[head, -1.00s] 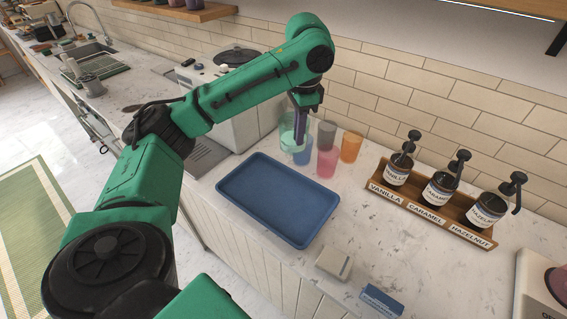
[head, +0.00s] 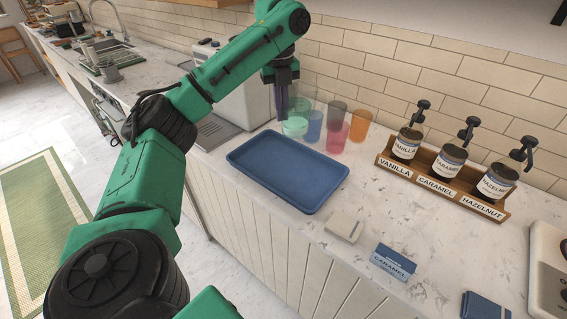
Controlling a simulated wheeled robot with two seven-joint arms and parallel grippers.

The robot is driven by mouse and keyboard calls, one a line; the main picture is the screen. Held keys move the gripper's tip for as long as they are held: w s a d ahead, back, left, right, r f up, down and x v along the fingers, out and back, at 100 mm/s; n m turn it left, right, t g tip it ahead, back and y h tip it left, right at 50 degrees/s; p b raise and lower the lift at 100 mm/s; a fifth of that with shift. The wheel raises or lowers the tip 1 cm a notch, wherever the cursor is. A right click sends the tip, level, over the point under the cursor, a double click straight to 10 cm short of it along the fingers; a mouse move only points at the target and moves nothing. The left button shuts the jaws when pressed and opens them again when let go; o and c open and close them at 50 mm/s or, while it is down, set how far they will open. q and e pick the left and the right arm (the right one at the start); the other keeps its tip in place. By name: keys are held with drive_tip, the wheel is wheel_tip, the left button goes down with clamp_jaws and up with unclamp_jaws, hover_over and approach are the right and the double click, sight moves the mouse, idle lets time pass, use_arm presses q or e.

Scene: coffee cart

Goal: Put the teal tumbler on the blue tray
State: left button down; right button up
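A see-through teal tumbler (head: 295,127) stands on the counter behind the tray, at the left of a group of tumblers. The blue tray (head: 262,181) lies flat on the counter and is empty. My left gripper (head: 282,112) points down at the left side of the teal tumbler, behind the tray. Its dark purple fingers overlap in this view, so the gap between them and any contact with the tumbler cannot be made out. My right gripper is not in view.
Blue (head: 312,127), pink (head: 333,139), grey (head: 338,112) and orange (head: 359,126) tumblers stand close beside the teal one. A syrup rack (head: 440,190) stands to the right. A pale block (head: 344,226) and a caramel box (head: 393,262) lie near the front edge.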

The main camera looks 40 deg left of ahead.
use_arm(q)
wheel_tip(320, 180, down, 16)
drive_tip(key=shift+w+r+p, duration=0.15)
drive_tip(key=shift+p, duration=0.7)
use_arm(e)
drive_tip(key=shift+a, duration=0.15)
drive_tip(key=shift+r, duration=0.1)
use_arm(q)
drive_tip(key=c, duration=1.1)
unclamp_jaws()
drive_tip(key=shift+o, duration=0.2)
wheel_tip(320, 180, up, 12)
drive_tip(key=b, duration=0.1)
drive_tip(key=shift+s+a, duration=0.2)
drive_tip(key=shift+s, duration=0.15)
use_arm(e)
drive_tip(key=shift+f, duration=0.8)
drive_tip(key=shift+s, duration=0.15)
